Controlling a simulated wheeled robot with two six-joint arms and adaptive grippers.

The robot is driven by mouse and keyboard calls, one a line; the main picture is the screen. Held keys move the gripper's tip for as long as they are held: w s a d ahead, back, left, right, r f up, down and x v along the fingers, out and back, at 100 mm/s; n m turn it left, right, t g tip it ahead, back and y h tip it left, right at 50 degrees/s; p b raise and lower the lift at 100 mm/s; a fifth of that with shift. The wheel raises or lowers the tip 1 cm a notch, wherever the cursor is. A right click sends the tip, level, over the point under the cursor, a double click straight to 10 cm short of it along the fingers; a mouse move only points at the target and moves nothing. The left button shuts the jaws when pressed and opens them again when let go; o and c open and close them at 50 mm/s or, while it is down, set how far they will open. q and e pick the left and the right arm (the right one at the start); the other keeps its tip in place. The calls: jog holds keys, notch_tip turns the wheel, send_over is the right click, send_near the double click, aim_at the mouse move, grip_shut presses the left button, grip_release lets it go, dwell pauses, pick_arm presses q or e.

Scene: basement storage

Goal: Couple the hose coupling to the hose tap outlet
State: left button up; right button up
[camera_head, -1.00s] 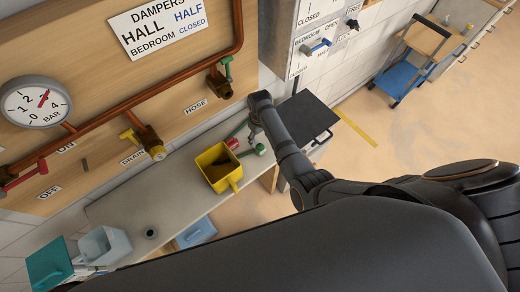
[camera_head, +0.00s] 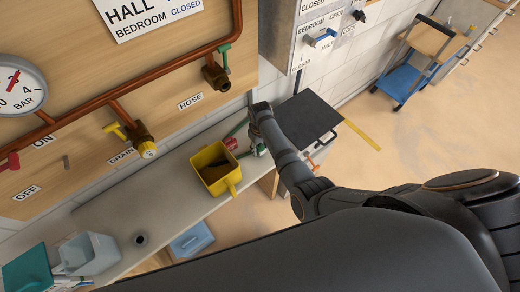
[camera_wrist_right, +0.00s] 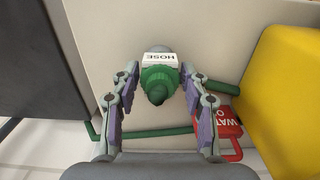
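The green hose coupling (camera_wrist_right: 157,84), with a white HOSE label, lies on the bench between the fingers of my right gripper (camera_wrist_right: 160,100). The gripper is open, with a gap visible on both sides of the coupling. In the head view my right gripper (camera_head: 258,148) is over the bench's right end and mostly covers the coupling. A green hose (camera_wrist_right: 150,132) runs across the bench below it. The hose tap (camera_head: 215,75), brass with a green handle, is on the wooden board above the HOSE label, with its outlet pointing down and clear. My left gripper is not in view.
A yellow bin (camera_head: 232,183) stands left of my right gripper. A red tag (camera_wrist_right: 228,128) lies between it and the coupling. A black-topped unit (camera_head: 303,118) is close on the right. The drain tap (camera_head: 145,145) is further left on the board. The bench (camera_head: 170,192) has free room left of the bin.

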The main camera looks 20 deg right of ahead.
aim_at(260, 146)
grip_shut()
jog(key=shift+r+p, duration=0.75)
jog(key=shift+p, duration=0.25)
jog(key=shift+r+p, duration=1.3)
jog(key=shift+p, duration=0.1)
jog(key=shift+w+f, duration=0.1)
